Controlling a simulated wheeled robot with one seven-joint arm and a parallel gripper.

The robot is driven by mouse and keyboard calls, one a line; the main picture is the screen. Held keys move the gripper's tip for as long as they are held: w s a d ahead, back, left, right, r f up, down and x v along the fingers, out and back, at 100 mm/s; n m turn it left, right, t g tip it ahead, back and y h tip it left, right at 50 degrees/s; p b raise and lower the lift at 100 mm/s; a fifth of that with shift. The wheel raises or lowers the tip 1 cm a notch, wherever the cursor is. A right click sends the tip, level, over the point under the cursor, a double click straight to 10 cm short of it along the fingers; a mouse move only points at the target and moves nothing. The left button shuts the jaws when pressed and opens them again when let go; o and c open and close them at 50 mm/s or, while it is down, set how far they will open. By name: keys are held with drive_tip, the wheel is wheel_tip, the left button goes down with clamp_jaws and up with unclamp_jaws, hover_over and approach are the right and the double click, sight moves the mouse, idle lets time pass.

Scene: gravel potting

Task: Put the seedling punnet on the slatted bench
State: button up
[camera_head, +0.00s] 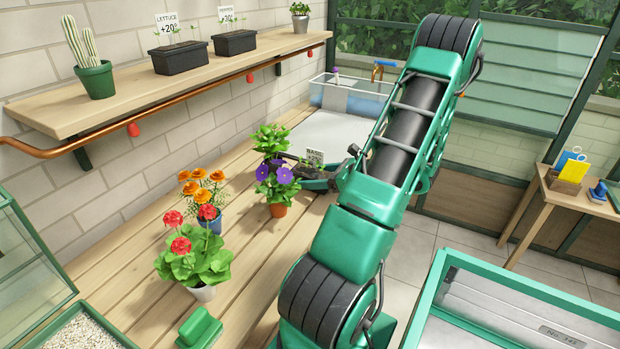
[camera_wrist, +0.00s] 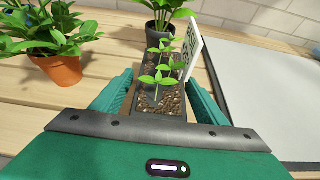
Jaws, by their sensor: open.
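The seedling punnet (camera_wrist: 160,98) is a narrow dark tray of soil with a row of small green seedlings and a white label (camera_wrist: 190,47). It appears to sit upright on the wooden slats of the slatted bench (camera_head: 150,262), just left of a pale grey panel. In the head view its label (camera_head: 314,156) reads basil, and my gripper and arm partly hide the tray. My gripper (camera_wrist: 160,105) is open, with one green finger on each side of the punnet's near part. I cannot tell whether the fingers touch its sides.
A terracotta pot (camera_head: 277,210) with purple flowers stands close left of my gripper. A dark pot (camera_wrist: 163,27) stands just behind the punnet. Orange flowers (camera_head: 208,190) and red flowers (camera_head: 200,262) stand nearer. The pale grey panel (camera_head: 335,130) is clear. A wall shelf (camera_head: 130,100) holds two more punnets.

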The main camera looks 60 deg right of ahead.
drive_tip(key=a+v, duration=0.1)
drive_tip(key=v, duration=1.1)
drive_tip(key=shift+d, duration=0.45)
